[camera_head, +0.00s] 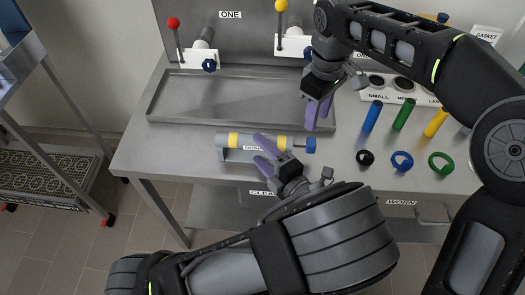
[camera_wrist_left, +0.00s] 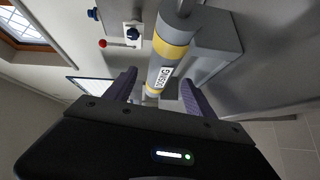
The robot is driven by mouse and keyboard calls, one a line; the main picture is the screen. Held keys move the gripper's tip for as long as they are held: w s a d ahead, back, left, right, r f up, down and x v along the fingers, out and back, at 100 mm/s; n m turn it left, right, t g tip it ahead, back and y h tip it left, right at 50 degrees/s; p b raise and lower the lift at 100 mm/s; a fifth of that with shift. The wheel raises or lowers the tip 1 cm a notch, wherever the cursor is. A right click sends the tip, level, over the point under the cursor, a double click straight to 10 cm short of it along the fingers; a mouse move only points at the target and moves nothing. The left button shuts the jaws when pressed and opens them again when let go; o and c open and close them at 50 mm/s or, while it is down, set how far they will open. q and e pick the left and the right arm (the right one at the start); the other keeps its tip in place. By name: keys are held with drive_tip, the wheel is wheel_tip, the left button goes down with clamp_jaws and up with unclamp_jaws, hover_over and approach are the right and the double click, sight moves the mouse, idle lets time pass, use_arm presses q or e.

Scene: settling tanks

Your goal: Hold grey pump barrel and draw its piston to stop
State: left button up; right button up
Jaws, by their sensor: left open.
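The grey pump barrel (camera_head: 222,140) with yellow bands lies on a grey cradle at the table's front edge. Its blue piston knob (camera_head: 311,146) sticks out at the right end. My left gripper (camera_head: 261,151) is open at the barrel's middle. In the left wrist view the barrel (camera_wrist_left: 162,65), labelled DOSING, runs between the spread purple fingers (camera_wrist_left: 157,90); I cannot tell whether they touch it. My right gripper (camera_head: 318,117) is above and behind the blue knob, pointing down, apart from it; its purple fingers look parted and empty.
A shallow metal tray (camera_head: 155,112) lies behind the pump. Red-knobbed (camera_head: 173,23) and yellow-knobbed (camera_head: 282,6) levers stand at the back. Blue (camera_head: 372,116), green (camera_head: 403,114) and yellow (camera_head: 436,122) cylinders stand on the right, with black, blue and green rings in front.

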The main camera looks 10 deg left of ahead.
sight(246, 135)
use_arm(q)
drive_tip(key=shift+w+d, duration=0.1)
drive_tip(key=shift+w, duration=0.05)
drive_tip(key=shift+x, duration=3.95)
drive_tip(key=shift+c, duration=0.2)
clamp_jaws()
drive_tip(key=c, duration=0.5)
unclamp_jaws()
clamp_jaws()
